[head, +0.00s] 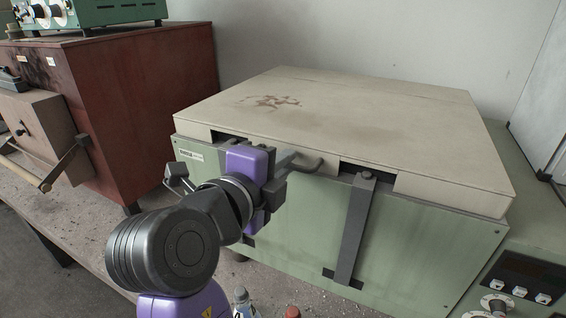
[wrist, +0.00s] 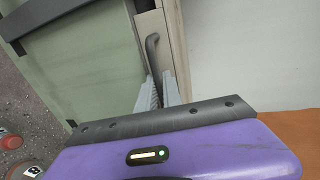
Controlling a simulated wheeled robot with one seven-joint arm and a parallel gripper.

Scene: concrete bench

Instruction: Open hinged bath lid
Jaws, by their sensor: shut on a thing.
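The bath is a pale green box (head: 290,222) with a flat cream lid (head: 350,108). The lid has brownish stains and lies level on top of the box. A dark grey bent handle (head: 308,165) sticks out from the lid's front edge. In the wrist view the handle (wrist: 152,50) runs down between my fingers. My gripper (head: 285,172) is at the front edge of the lid, shut on the handle; in the wrist view its ribbed pale fingers (wrist: 159,92) flank the handle's lower end. The handle's far end is partly hidden by the gripper.
A grey strap (head: 352,230) hangs down the bath's front. A control panel (head: 520,278) with a knob and buttons is at the lower right. A reddish-brown cabinet (head: 150,100) stands to the left. Small bottles (head: 243,302) stand at the bench front. A wall is behind.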

